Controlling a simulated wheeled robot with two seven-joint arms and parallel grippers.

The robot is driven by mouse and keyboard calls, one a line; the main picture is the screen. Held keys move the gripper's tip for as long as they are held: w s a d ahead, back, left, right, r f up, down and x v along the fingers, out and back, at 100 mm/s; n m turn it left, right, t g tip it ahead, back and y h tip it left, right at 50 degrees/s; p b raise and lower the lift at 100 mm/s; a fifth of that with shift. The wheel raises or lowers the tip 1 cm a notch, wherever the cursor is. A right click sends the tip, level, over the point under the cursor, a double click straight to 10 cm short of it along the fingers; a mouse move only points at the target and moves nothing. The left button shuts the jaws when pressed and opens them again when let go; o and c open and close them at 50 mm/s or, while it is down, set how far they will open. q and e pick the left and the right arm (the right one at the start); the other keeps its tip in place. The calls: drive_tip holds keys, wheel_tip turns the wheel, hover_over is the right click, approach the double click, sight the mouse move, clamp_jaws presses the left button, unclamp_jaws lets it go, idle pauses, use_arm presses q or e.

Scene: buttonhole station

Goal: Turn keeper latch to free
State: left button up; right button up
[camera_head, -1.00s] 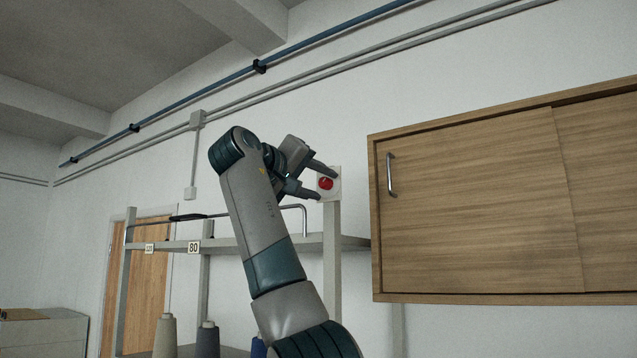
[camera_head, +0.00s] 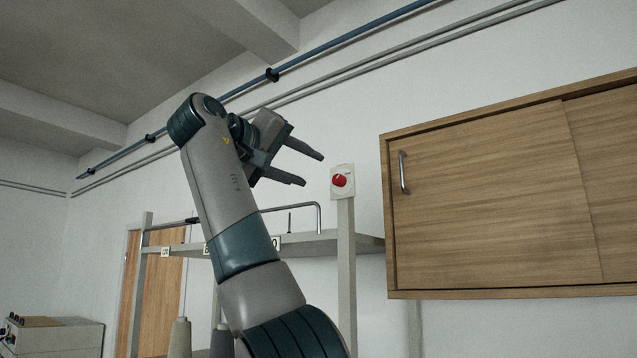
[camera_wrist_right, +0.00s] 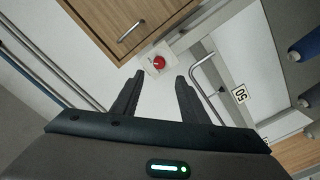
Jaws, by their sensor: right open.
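The red keeper latch (camera_head: 340,181) is a small red knob on a white plate (camera_head: 347,193) at the top of a grey post. It also shows in the right wrist view (camera_wrist_right: 159,62), ahead of the fingers. My right gripper (camera_head: 312,170) is open and empty, to the left of the latch and apart from it. Its two fingers (camera_wrist_right: 157,92) point toward the latch in the wrist view, with nothing between them. The exact turn of the knob is too small to tell. My left gripper is not in view.
A wooden wall cabinet (camera_head: 480,210) with a metal handle (camera_head: 403,172) is right of the post. A grey shelf rack (camera_head: 345,270) with a bent rail (camera_head: 300,206) and thread cones (camera_head: 180,338) stands below.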

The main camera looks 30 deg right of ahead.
drive_tip(key=b+v, duration=0.1)
drive_tip(key=v, duration=0.6)
drive_tip(key=shift+w, duration=0.1)
idle(0.4)
